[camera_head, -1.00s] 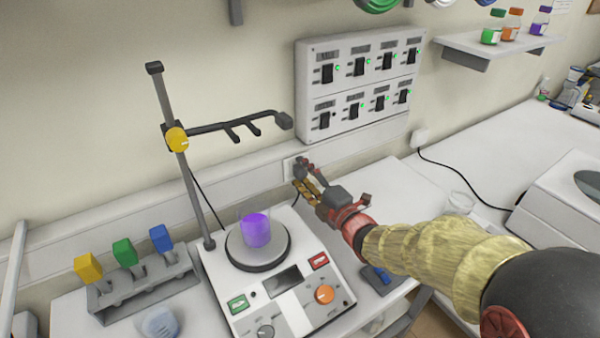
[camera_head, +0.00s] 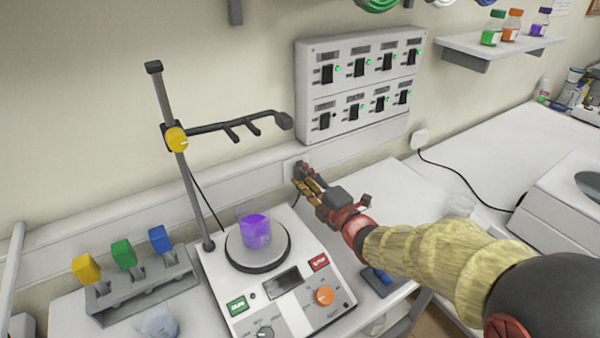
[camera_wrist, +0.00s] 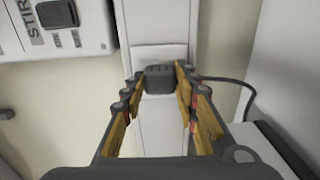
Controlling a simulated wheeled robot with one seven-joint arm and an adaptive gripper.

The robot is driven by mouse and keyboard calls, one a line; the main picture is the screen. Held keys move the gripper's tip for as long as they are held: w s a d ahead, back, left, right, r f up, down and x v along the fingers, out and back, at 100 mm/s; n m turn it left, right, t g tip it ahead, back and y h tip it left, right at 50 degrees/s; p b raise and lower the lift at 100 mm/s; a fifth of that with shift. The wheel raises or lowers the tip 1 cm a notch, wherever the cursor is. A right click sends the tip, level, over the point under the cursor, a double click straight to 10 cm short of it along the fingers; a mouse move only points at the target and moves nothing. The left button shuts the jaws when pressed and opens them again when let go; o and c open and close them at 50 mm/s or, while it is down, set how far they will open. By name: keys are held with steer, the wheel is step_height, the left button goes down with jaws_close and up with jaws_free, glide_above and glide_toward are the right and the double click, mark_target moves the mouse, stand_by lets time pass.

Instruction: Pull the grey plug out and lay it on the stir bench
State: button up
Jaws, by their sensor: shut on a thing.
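The grey plug (camera_wrist: 160,79) is at a white wall socket (camera_wrist: 158,53) in the wrist view, with a dark cable running off to the right. My gripper (camera_wrist: 160,80) has its two fingertips closed on the plug's sides. In the head view my gripper (camera_head: 302,173) is at the wall strip behind the stirrer, and its fingers mostly hide the plug. The plug appears still against the socket. The white stir bench (camera_head: 75,320) is below, under the hotplate stirrer.
The stirrer (camera_head: 285,283) carries a beaker of purple liquid (camera_head: 255,231). A stand (camera_head: 183,165) with a side arm rises behind it. A switch panel (camera_head: 362,82) is on the wall above. A rack (camera_head: 145,288) with coloured handles is at left. Another plug (camera_head: 420,139) is farther right.

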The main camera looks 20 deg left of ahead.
jaws_close()
steer(key=b+v, duration=0.1)
steer(key=v, duration=0.5)
stand_by(1.3)
stand_by(0.4)
